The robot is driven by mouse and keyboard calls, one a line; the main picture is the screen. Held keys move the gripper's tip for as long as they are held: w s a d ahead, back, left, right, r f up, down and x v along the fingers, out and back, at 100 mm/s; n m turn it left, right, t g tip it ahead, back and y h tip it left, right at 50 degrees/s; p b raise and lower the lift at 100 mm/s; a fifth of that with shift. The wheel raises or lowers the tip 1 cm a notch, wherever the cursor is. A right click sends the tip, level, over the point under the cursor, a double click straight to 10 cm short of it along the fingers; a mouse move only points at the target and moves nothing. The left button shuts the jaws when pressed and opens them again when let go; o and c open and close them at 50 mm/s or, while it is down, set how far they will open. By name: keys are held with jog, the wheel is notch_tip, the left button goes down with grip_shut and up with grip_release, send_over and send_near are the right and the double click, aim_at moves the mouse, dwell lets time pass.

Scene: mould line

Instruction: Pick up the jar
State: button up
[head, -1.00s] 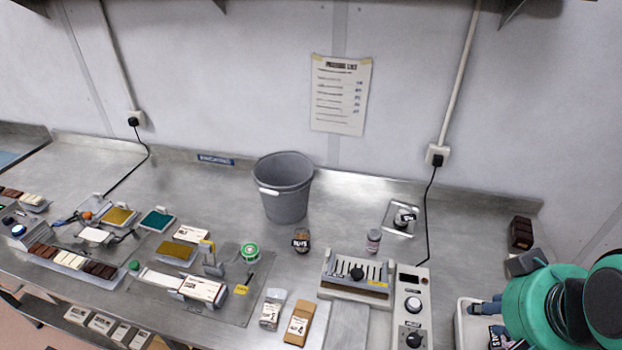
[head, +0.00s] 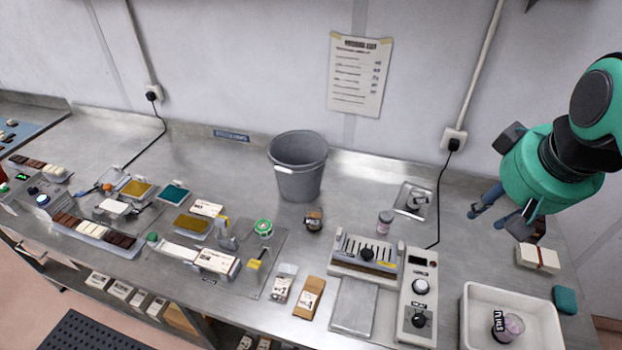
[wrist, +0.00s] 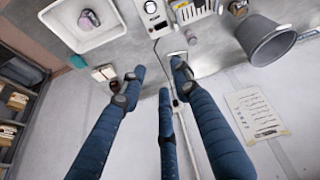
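A jar (head: 506,325) with a dark label and pinkish contents is in the white tray (head: 468,318) at the lower right; its label reads sideways and I cannot tell whether it lies down. It also shows in the wrist view (wrist: 88,18). Other jars stand on the counter: a dark one (head: 314,220) by the bucket, a pinkish one (head: 384,222) behind the heater unit, and one on a small metal tray (head: 415,202). My gripper (head: 488,214) is up above the back right of the counter, clear of all jars. Its fingers are apart with nothing between them.
A grey bucket (head: 298,166) stands near the wall. A heater unit (head: 366,257) and a control box (head: 418,295) stand left of the white tray. A strapped cream box (head: 537,258) and a teal block (head: 565,299) are at the right.

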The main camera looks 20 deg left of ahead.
jog(key=w+a+r+n+g+p, duration=0.1)
jog(key=w+a+n, duration=0.3)
jog(key=w, duration=0.5)
jog(key=w+a+r+n+p, duration=0.2)
jog(key=w+a, duration=0.4)
jog(key=w, duration=0.4)
jog(key=w+a+r+n+g+p, duration=0.1)
jog(key=w+a+n, duration=0.2)
jog(key=w+a, duration=0.45)
jog(key=w+a+f+n+g+p, duration=0.1)
jog(key=w+a+f+n, duration=0.3)
jog(key=w, duration=0.3)
jog(key=w+a+f+n+p, duration=0.1)
jog(key=w+a+f+n, duration=0.1)
jog(key=w+a+f, duration=0.35)
jog(key=w+a+f+n+p, duration=0.1)
jog(key=w+a+f+n, duration=0.1)
jog(key=a+f, duration=0.5)
jog(key=w+a+f+n+g+p, duration=0.1)
jog(key=w+a+f+n, duration=0.2)
jog(key=a+f, duration=0.3)
jog(key=w+a+f+n+p, duration=0.1)
jog(key=w+a+f+n, duration=0.1)
jog(key=a+f, duration=0.5)
jog(key=shift+w+a+f+n+g+p, duration=0.2)
jog(key=shift+a+n, duration=0.1)
jog(key=shift+a, duration=0.15)
jog(key=shift+w+a+f+n+g+p, duration=0.1)
jog(key=shift+w+a+f+n+g, duration=0.15)
jog(key=shift+a, duration=0.2)
